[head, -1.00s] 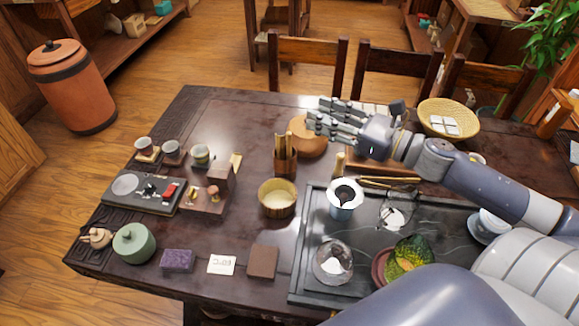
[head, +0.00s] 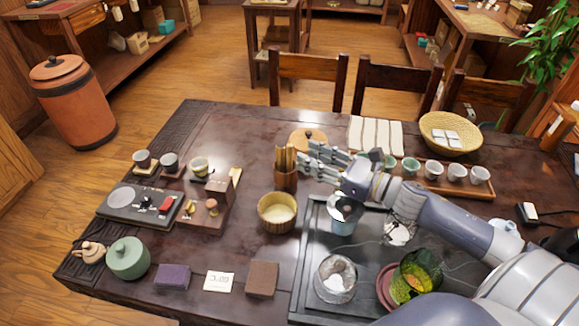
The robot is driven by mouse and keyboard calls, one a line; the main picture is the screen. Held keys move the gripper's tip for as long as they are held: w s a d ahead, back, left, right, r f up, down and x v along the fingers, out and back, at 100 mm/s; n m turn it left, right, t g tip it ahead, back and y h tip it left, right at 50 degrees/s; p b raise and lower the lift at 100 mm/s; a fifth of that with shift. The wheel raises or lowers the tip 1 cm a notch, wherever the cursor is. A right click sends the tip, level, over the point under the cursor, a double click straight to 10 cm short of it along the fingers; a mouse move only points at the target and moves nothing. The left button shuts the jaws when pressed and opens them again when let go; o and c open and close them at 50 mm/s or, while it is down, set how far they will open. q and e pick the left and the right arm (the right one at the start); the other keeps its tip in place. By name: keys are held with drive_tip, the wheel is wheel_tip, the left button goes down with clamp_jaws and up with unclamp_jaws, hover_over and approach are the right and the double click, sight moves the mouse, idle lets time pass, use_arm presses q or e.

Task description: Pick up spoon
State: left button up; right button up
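A brown wooden holder (head: 286,179) stands upright near the middle of the table. Several wooden utensils (head: 284,157) stick up out of it; I cannot make out which of them is a spoon. My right gripper (head: 304,160) comes in from the right, with its fingertips close beside the holder and the utensils. Its fingers are spread apart with nothing visible between them. I cannot tell whether a fingertip touches the holder. My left gripper is not in view.
A pale wooden bowl (head: 277,212) stands just in front of the holder. A dark tea tray (head: 311,258) with glass vessels lies under my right arm. Several cups (head: 433,170) stand in a row behind the arm. The table left of the holder is partly clear.

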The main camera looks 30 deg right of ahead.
hover_over(290, 169)
drive_tip(key=d, duration=0.1)
drive_tip(key=shift+s+p, duration=0.35)
drive_tip(key=shift+p, duration=0.1)
drive_tip(key=shift+c, duration=0.6)
drive_tip(key=c, duration=0.6)
